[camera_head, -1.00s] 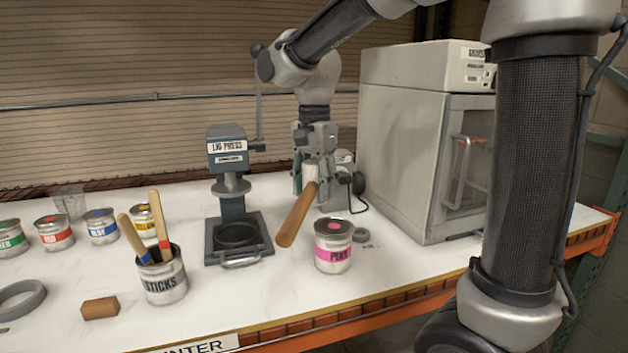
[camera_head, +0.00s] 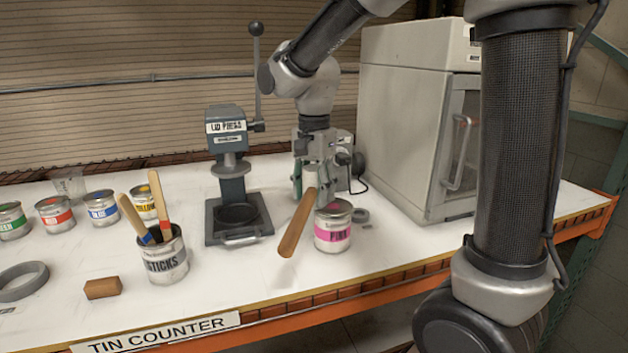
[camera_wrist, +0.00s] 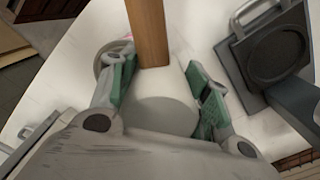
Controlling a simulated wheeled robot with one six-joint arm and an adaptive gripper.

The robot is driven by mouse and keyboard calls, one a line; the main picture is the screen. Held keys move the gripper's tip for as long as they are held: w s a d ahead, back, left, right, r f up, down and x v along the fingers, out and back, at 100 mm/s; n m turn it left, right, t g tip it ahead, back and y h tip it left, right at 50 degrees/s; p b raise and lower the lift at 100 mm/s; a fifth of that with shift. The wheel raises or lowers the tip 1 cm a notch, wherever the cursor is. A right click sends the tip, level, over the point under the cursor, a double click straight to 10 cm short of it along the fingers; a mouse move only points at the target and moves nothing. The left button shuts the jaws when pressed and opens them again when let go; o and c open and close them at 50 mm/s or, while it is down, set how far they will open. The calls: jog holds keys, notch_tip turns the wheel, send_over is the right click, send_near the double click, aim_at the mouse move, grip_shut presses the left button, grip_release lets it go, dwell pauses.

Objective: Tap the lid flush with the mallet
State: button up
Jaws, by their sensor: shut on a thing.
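My gripper (camera_head: 312,190) is shut on the mallet. Its green-padded fingers (camera_wrist: 165,95) stand either side of the pale mallet head (camera_wrist: 160,112). The mallet's brown wooden handle (camera_head: 296,225) slants down towards the front left in the head view. The tin with the pink label (camera_head: 333,237) stands upright on the counter, just right of the handle. Its lid (camera_head: 335,208) shows on top; whether it sits flush is too small to tell. In the head view the gripper is behind and above the tin. I cannot tell whether the mallet touches it.
The lid press (camera_head: 228,150) stands left of the gripper, a grey oven-like cabinet (camera_head: 405,130) to the right. A tin of sticks (camera_head: 165,262), a brown block (camera_head: 102,288), a grey ring (camera_head: 22,280) and several colour tins (camera_head: 103,208) are on the left. The counter's front middle (camera_head: 235,285) is clear.

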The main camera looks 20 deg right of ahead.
aim_at(314, 168)
jog(key=shift+r, duration=0.35)
jog(key=shift+c, duration=0.6)
jog(key=shift+r, duration=2.2)
